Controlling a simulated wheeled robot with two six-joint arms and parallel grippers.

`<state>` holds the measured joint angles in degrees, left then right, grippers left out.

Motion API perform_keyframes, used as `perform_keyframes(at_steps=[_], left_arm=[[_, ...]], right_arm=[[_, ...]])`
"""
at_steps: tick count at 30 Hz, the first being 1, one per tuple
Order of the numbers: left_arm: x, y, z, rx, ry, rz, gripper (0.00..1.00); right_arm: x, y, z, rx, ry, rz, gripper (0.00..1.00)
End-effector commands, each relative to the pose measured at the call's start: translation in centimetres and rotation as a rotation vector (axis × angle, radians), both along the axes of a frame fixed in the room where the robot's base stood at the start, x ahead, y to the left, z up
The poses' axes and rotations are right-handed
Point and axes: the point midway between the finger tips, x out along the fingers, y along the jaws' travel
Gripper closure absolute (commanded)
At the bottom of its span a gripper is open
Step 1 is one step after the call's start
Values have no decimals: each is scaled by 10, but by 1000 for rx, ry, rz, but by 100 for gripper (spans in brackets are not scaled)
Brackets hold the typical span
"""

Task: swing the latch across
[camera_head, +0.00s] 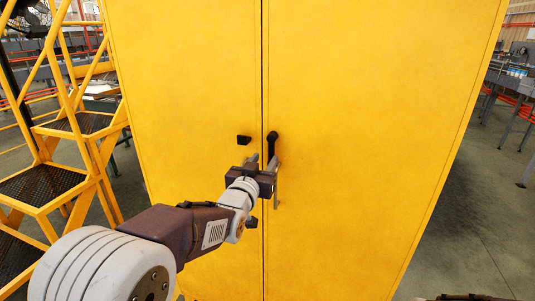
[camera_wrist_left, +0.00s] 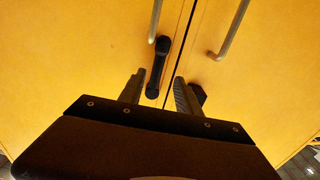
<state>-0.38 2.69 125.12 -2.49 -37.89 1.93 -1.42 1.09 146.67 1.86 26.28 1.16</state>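The black latch (camera_head: 272,141) is a short bar on the right door of the yellow cabinet (camera_head: 350,120), just right of the seam, standing roughly upright. In the left wrist view the latch (camera_wrist_left: 157,68) lies between my fingertips, with gaps visible on both sides. A small black catch (camera_head: 244,140) sits on the left door, across the seam; it shows in the wrist view (camera_wrist_left: 197,95) beside one finger. My left gripper (camera_head: 264,168) is open in front of the doors, just below the latch, partly hiding its lower end. My right gripper is not seen.
A grey door handle (camera_head: 277,188) is just below the latch, partly behind my gripper. Both door handles show in the wrist view, one here (camera_wrist_left: 232,32). A yellow step ladder (camera_head: 75,150) stands left of the cabinet. The floor (camera_head: 470,220) to the right is clear.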

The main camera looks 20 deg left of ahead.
Motion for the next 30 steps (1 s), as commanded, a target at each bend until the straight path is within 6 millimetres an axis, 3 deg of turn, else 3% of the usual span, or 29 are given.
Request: perform_keyframes(at_steps=[6,16,17,21,30], left_arm=[[36,-2,1,1,2,-1,60],[44,-2,0,1,1,-1,60],[44,-2,0,1,1,-1,63],[44,-2,0,1,1,-1,100],[44,-2,0,0,1,-1,100]], right_arm=[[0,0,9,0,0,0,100],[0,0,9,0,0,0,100],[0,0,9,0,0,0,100],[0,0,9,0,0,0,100],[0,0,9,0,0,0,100]])
